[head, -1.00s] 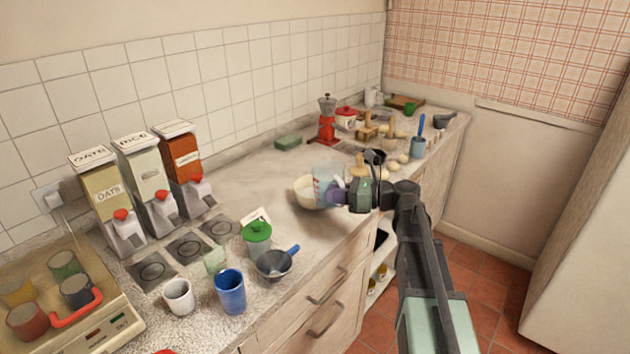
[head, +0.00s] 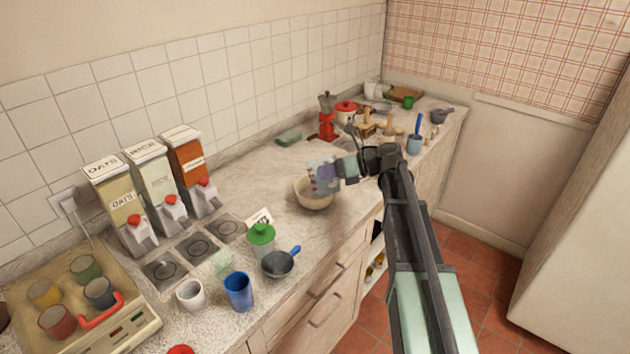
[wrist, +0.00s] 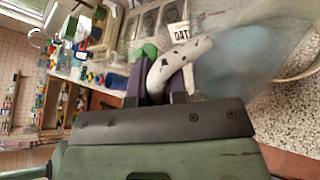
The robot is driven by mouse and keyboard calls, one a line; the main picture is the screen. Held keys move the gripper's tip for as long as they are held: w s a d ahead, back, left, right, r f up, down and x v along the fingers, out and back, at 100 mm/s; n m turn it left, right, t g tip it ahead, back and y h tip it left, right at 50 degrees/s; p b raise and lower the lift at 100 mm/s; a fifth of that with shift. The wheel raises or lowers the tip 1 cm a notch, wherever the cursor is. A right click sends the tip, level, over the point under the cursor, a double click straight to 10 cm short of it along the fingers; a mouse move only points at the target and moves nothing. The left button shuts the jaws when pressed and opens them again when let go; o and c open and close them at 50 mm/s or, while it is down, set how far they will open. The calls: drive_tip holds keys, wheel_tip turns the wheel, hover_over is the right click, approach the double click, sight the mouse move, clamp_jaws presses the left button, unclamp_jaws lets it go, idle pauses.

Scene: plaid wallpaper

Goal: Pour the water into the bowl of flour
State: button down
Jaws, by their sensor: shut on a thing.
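The measuring jug (head: 319,177) is clear and bluish with red marks. My gripper (head: 338,172) is shut on its pale handle (wrist: 180,62), which shows between the purple fingers in the wrist view. The jug is in front of and above the cream bowl (head: 313,202) in the head view, hiding part of its opening. The flour cannot be made out clearly. In the wrist view the jug's see-through body (wrist: 228,62) is right of the fingers, and the bowl's rim (wrist: 301,72) is at the right edge. I cannot tell the jug's exact tilt or its water level.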

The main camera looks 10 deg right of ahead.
sight(323, 159)
drive_tip(key=shift+w+a+m+g, duration=0.15)
drive_tip(key=shift+w+m+g, duration=0.3)
drive_tip(key=shift+w, duration=0.3)
drive_tip(key=shift+w+r+m+h+p, duration=0.15)
drive_tip(key=shift+w+m+h+p, duration=0.2)
drive_tip(key=shift+p, duration=0.2)
drive_tip(key=shift+s+g, duration=0.1)
drive_tip(key=shift+g, duration=0.15)
drive_tip(key=shift+w+a, duration=0.1)
drive_tip(key=shift+w, duration=0.15)
drive_tip(key=shift+w+a+m+g+h+p, duration=0.2)
drive_tip(key=shift+w+m+g+h+p, duration=0.25)
drive_tip(key=shift+w+m+g+p, duration=0.7)
idle(5.0)
